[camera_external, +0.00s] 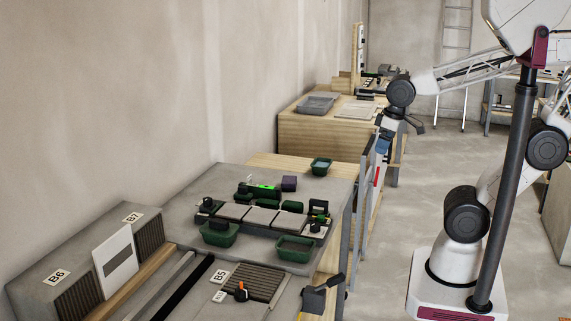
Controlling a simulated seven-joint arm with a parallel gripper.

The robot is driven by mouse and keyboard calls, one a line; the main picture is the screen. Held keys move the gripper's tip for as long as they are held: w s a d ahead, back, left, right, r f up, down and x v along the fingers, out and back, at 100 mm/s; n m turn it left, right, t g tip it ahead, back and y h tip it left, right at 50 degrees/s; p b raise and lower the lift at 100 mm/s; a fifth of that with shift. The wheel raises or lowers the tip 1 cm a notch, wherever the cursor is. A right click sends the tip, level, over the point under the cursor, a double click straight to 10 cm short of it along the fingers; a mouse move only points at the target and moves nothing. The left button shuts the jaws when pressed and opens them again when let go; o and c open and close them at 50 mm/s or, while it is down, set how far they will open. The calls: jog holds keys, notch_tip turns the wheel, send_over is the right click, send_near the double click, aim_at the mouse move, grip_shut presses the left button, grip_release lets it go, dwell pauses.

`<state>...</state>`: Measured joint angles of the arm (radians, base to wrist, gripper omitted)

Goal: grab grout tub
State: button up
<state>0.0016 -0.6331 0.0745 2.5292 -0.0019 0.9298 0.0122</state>
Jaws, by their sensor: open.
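Three small green tubs are on the grey worktop (190,203); I cannot tell for certain which one is the grout tub. One green tub (294,255) at the front right holds a flat grey fill. Another green tub (219,241) at the front left has a dark object in or over it. A third green tub (321,172) at the back right holds something pale. My gripper (414,128) is open and empty, up in the air to the right of the worktop and well apart from all the tubs. Its fingers show only small.
A row of grey tiles (261,216) with green and black clamps lies between the tubs. A purple block (289,183) and a bright green level (262,187) are behind it. A wooden bench (310,133) stands farther back. A grey ribbed panel (255,280) lies in front.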

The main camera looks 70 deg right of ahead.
jog(key=w+a+f+n+t+y, duration=0.1)
jog(key=w+a+t+y, duration=0.1)
jog(key=w+a, duration=0.4)
jog(key=w+a+f+n+t+y, duration=0.1)
jog(key=w+a+f+y, duration=0.15)
jog(key=a, duration=0.55)
jog(key=t+h, duration=0.1)
jog(key=t, duration=0.5)
send_over(313, 248)
jog(key=d, duration=0.2)
notch_tip(313, 248, down, 8)
jog(key=s+a+f+t+h, duration=0.1)
jog(key=s+a+f+h, duration=0.2)
jog(key=s+f, duration=0.3)
jog(key=shift+f+m+t+h, duration=0.4)
jog(key=shift+f+h, duration=0.25)
jog(key=shift+f, duration=0.25)
jog(key=shift+w, duration=0.2)
jog(key=shift+x, duration=1.2)
jog(key=shift+w+f, duration=0.1)
jog(key=shift+x, duration=2.5)
